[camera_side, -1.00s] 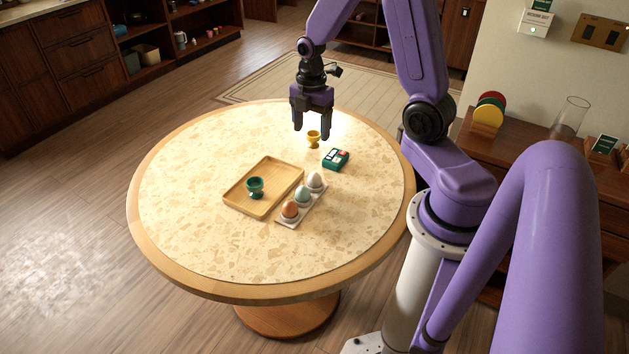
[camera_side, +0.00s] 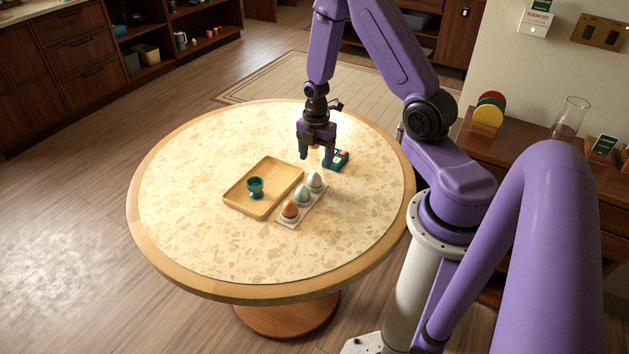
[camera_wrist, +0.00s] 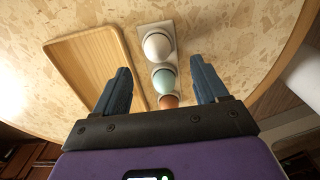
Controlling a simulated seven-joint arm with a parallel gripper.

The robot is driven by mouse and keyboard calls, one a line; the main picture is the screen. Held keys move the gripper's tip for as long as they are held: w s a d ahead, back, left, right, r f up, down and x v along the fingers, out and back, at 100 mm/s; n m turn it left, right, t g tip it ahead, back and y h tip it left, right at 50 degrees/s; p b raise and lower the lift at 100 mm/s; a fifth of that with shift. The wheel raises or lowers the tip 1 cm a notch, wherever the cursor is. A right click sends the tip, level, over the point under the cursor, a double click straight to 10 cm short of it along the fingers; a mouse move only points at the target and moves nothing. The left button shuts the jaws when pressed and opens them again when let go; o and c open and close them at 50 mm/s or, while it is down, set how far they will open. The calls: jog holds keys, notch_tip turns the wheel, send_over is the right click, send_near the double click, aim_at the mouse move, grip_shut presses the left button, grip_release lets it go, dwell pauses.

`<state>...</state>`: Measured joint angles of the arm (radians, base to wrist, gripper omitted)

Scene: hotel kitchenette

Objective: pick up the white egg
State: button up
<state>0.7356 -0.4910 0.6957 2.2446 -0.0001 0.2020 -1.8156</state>
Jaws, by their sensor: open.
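The white egg (camera_side: 315,180) stands at the far end of a pale egg holder (camera_side: 287,223), in line with a light blue egg (camera_side: 303,193) and an orange-brown egg (camera_side: 290,209). In the wrist view the white egg (camera_wrist: 157,46) lies ahead of and between my fingers, with the blue egg (camera_wrist: 164,80) nearer. The brown egg (camera_wrist: 169,101) is partly hidden behind the gripper body. My gripper (camera_side: 316,158) is open and empty, above the table just behind the white egg and apart from it. It also shows in the wrist view (camera_wrist: 163,85).
A wooden tray (camera_side: 238,198) with a green egg cup (camera_side: 255,187) stands left of the holder. A green box (camera_side: 341,160) is right of my gripper, partly hidden by a finger. The front of the round table (camera_side: 200,245) is clear.

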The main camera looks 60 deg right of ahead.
aim_at(314, 173)
jog(key=shift+w+a+f, duration=0.1)
jog(key=shift+w+f, duration=0.05)
jog(key=shift+f, duration=1.7)
jog(key=shift+w+f, duration=0.1)
jog(key=shift+f, duration=1.7)
jog(key=c, duration=0.8)
